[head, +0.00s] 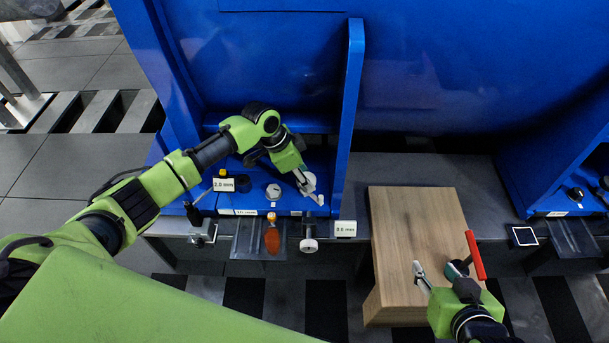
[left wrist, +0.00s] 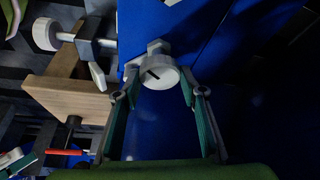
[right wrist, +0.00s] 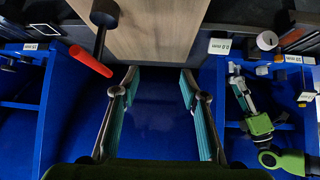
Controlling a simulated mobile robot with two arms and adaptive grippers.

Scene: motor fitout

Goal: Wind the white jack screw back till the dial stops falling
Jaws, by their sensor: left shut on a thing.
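My left gripper (head: 308,187) is at the blue machine's foot, beside the upright blue plate. In the left wrist view its fingers (left wrist: 155,92) are shut on a white round knob (left wrist: 160,73) with a black mark. A white-headed screw (head: 309,244) sticks out of the front edge below; it also shows in the left wrist view (left wrist: 46,34), apart from the fingers. Which white piece is the jack screw is unclear. Readout tags show 2.0 mm (head: 223,185) and 0.0 mm (head: 345,229). My right gripper (head: 437,268) is open and empty by the wooden block.
The wooden block (head: 415,225) stands right of the machine foot. A red-handled tool (head: 475,255) stands close by my right gripper.

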